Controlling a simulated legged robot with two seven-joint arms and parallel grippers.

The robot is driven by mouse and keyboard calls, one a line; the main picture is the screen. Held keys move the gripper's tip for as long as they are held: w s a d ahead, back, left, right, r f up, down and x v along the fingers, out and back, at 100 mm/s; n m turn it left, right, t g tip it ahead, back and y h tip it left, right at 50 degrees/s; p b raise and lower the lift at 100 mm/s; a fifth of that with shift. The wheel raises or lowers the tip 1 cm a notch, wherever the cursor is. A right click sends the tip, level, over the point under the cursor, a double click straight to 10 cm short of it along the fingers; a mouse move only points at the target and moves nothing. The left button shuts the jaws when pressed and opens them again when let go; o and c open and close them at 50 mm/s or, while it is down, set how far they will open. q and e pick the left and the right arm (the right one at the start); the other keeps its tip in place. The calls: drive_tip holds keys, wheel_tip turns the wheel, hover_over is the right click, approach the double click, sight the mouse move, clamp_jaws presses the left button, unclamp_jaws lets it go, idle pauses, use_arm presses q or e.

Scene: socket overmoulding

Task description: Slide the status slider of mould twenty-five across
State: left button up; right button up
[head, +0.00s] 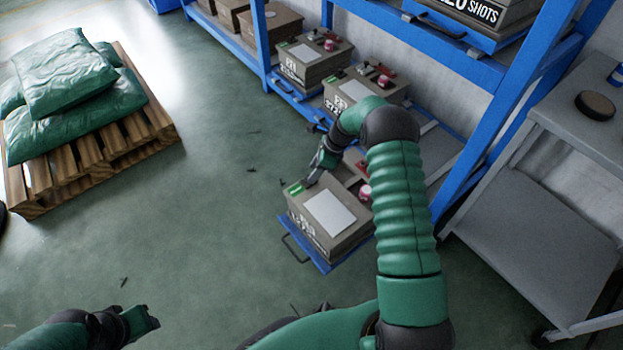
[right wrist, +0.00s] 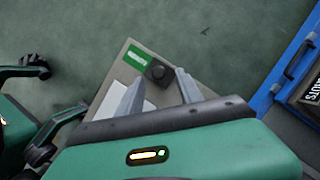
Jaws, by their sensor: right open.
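A grey-brown mould (head: 312,238) sits on a pulled-out blue tray with a handle, low in front of the rack; its number is too small to read surely. On its top are a white sheet (head: 331,213) and, at the far left corner, a green status strip (head: 295,189). In the right wrist view the green strip (right wrist: 134,59) lies beside a black knob (right wrist: 158,72). My right gripper (head: 309,181) is open above that corner, its fingertips to either side of the knob in the wrist view; contact cannot be told. My left gripper (head: 148,320) is low at front left, away from the mould.
The blue rack (head: 481,70) holds more moulds (head: 314,62) behind. A grey trolley (head: 545,225) stands at right with a round brown item (head: 595,105) on top. A wooden pallet (head: 100,160) with green sacks (head: 65,75) is at left. The floor between is mostly clear.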

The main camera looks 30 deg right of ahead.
drive_tip(key=shift+x, duration=1.1)
drive_tip(key=shift+a+r, duration=0.1)
drive_tip(key=shift+a, duration=0.05)
drive_tip(key=c, duration=0.9)
clamp_jaws()
drive_tip(key=shift+w, duration=0.1)
